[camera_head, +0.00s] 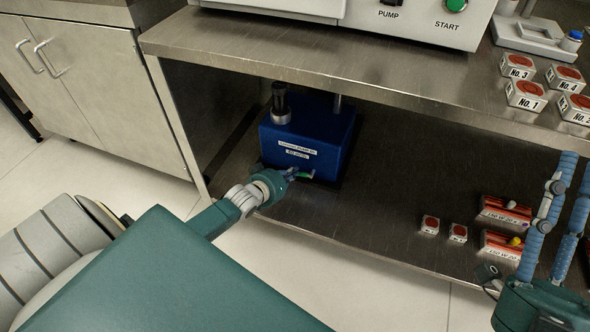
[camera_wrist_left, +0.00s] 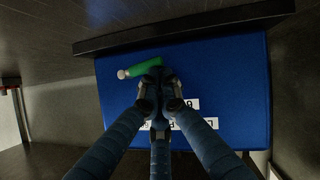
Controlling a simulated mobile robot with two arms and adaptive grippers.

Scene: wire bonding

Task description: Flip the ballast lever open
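The ballast lever is a green handle (camera_head: 307,174) with a pale round end. It sits low on the front of a blue pump box (camera_head: 338,140) under the bench. In the left wrist view the lever (camera_wrist_left: 143,66) lies slightly tilted across the blue face (camera_wrist_left: 225,75). My left gripper (camera_head: 291,174) is at the lever; in its wrist view, its fingertips (camera_wrist_left: 160,84) are drawn together just below the lever's right end and partly overlap it. I cannot tell if they touch it. My right gripper (camera_head: 558,164) points up at the right edge, fingers apart and empty.
The steel bench top (camera_head: 420,75) overhangs the pump. The lower shelf (camera_head: 380,215) holds two small red-topped boxes (camera_head: 430,225) and two red-labelled trays (camera_head: 503,245) at right. Several numbered boxes (camera_head: 525,95) stand on the bench. The shelf between pump and small boxes is clear.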

